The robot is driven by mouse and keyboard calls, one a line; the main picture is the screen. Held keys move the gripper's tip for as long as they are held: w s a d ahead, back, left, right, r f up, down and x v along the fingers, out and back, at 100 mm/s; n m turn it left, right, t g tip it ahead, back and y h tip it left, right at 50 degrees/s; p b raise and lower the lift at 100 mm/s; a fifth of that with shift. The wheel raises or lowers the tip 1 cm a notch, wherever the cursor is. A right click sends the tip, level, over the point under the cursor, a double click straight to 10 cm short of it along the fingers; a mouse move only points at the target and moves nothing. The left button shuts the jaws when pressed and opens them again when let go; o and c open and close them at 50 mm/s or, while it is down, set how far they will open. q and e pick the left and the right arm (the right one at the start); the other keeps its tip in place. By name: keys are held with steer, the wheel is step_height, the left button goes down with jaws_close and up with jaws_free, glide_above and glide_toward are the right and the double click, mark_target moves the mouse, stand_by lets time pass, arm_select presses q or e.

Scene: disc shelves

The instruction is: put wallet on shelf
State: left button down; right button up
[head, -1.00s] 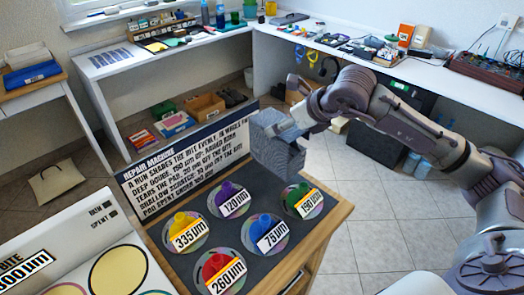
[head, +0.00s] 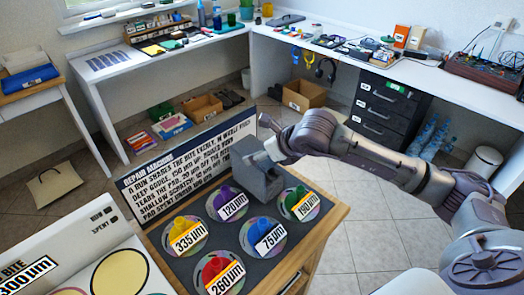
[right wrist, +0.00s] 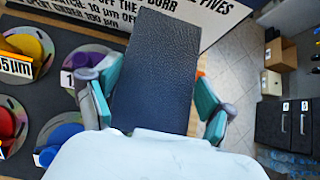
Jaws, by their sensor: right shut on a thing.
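The wallet (head: 254,182) is a dark blue-grey, leather-textured slab, held upright above the back of the disc station, in front of the sign board. In the right wrist view the wallet (right wrist: 152,75) stretches away between the fingers. My right gripper (head: 262,158) is shut on it; its teal-padded fingers (right wrist: 155,97) lie on both sides of it. I cannot tell whether the wallet's lower end touches the station. My left gripper is not in view.
The disc station (head: 215,215) carries several knobbed discs with labels, close to the wallet. The repair machine sign (head: 180,165) stands behind them. Dark drawers (head: 385,110) and a cardboard box (head: 304,94) stand by the right bench. The floor right of the station is clear.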

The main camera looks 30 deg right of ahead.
steer(key=o, duration=1.4)
